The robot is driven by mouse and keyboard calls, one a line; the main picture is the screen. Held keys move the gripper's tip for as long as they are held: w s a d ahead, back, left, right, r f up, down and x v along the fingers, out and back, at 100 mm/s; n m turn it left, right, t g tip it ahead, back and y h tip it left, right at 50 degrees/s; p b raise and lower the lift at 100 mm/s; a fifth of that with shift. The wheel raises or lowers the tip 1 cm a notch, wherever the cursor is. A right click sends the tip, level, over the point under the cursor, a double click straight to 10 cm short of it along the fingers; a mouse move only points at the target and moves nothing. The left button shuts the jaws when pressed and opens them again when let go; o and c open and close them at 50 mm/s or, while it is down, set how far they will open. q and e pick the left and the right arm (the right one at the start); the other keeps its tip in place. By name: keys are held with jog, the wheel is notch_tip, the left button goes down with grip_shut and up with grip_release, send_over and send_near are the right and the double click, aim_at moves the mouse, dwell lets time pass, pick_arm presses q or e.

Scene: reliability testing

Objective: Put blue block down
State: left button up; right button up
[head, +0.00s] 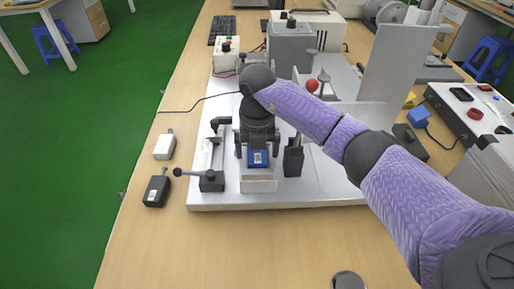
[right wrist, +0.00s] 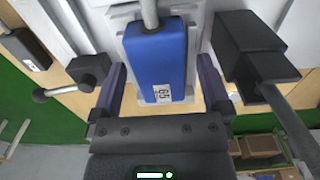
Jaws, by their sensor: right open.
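The blue block (head: 258,158) lies on a light block-like stand (head: 258,183) on the white platform, in the middle of the head view. In the right wrist view the blue block (right wrist: 157,62) carries a white label and a grey rod at one end. My right gripper (head: 258,150) comes down over it from above. In the right wrist view its two fingers (right wrist: 160,85) stand on either side of the block with gaps, so it is open. My left gripper is not in view.
A black clamp with a ball-ended lever (head: 210,181) stands left of the block, and a black fixture (head: 293,158) stands right. A white box (head: 164,147) and a black box (head: 156,191) lie on the table at left. The table front is mostly clear.

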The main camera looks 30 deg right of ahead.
pick_arm(q)
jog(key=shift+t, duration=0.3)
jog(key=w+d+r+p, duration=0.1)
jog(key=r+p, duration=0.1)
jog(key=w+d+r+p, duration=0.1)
jog(key=p, duration=0.1)
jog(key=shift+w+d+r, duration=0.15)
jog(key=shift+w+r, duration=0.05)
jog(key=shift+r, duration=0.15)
pick_arm(e)
notch_tip(320, 180, up, 12)
jog(key=shift+r, duration=0.15)
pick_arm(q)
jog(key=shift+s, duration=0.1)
